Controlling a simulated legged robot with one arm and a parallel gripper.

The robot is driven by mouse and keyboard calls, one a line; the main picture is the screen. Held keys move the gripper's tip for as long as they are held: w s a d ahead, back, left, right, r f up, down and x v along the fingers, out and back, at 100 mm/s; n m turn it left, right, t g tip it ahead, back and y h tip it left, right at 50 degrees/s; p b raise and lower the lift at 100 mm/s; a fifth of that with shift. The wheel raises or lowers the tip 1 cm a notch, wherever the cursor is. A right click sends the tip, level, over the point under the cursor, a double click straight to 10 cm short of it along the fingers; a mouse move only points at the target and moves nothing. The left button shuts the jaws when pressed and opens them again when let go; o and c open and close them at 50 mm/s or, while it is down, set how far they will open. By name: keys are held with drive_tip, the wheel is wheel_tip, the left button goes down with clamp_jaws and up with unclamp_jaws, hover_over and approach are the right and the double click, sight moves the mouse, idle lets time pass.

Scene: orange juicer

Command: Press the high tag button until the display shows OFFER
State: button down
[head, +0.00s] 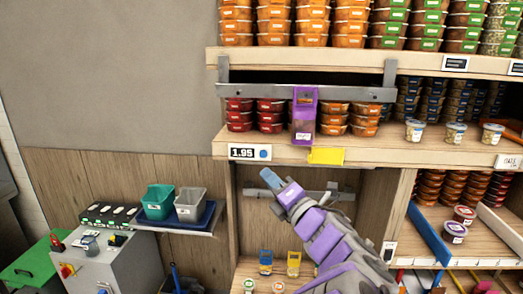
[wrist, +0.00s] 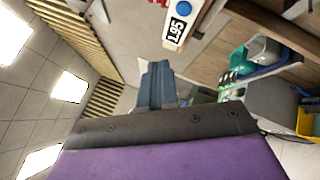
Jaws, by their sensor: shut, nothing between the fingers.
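A price tag (head: 242,153) on the front edge of the middle shelf reads 1.95, with a round blue button (head: 263,153) at its right end. In the wrist view the tag (wrist: 176,30) appears turned on its side near the top, with its blue button (wrist: 187,3) at the frame's top edge. My gripper (head: 271,177) is shut and empty, just below and slightly right of the tag in the head view. Its blue fingers (wrist: 158,68) are together in the wrist view, below the tag. A gap shows between fingers and button.
A yellow tag (head: 326,156) and a purple holder (head: 304,115) on a metal rail (head: 345,93) are right of the price tag. Orange and red tubs fill the shelves. A counter with teal (head: 158,203) and grey (head: 190,205) bins stands lower left.

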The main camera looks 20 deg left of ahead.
sight(263, 154)
drive_tip(key=shift+s+a+n+g+y, duration=0.45)
drive_tip(key=shift+s+a+n, duration=0.25)
drive_tip(key=shift+a, duration=0.25)
drive_tip(key=shift+w+a, duration=0.15)
drive_tip(key=w+a+p, duration=0.1)
drive_tip(key=w+p, duration=0.2)
drive_tip(key=w, duration=0.5)
drive_tip(key=shift+w+a, duration=0.2)
drive_tip(key=shift+a, duration=0.2)
drive_tip(key=shift+w+r, duration=0.1)
drive_tip(key=shift+w, duration=0.1)
idle(1.2)
drive_tip(key=shift+w, duration=0.15)
